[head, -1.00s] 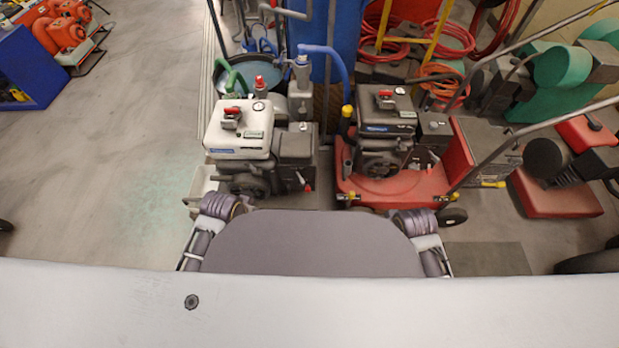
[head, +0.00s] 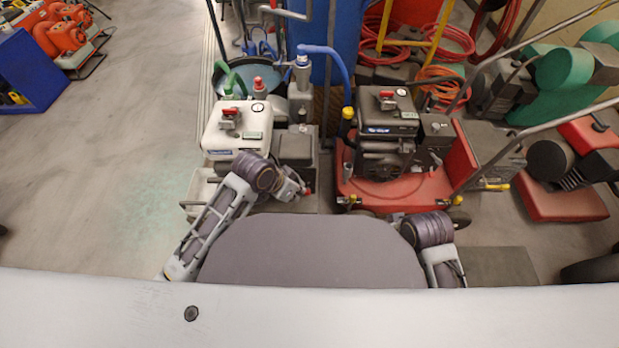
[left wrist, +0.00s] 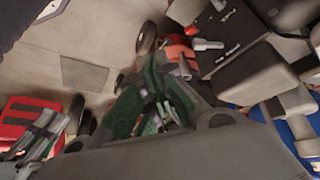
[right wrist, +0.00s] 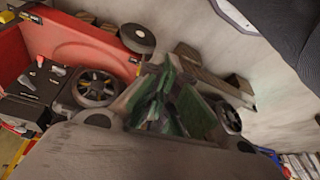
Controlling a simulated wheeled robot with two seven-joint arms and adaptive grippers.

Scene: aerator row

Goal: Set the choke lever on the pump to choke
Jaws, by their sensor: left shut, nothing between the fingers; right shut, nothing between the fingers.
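The pump (head: 236,127), with a white-topped engine, stands left of centre in the head view with hoses behind it. A small red-tipped lever (head: 307,190) shows low on its dark right side; I cannot tell whether it is the choke lever or how it is set. My left gripper (head: 293,184) is in front of the pump's lower right part, and I cannot tell whether it touches. In the left wrist view its green fingers (left wrist: 150,98) are shut and empty. My right gripper's fingers (right wrist: 168,100) are also shut and empty; the head view hardly shows them.
A red machine (head: 400,190) with a dark engine (head: 385,110) stands close right of the pump. Its handlebars rise to the right. A blue barrel (head: 335,40) and coiled hoses (head: 445,40) stand behind. The floor to the left (head: 120,150) is clear.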

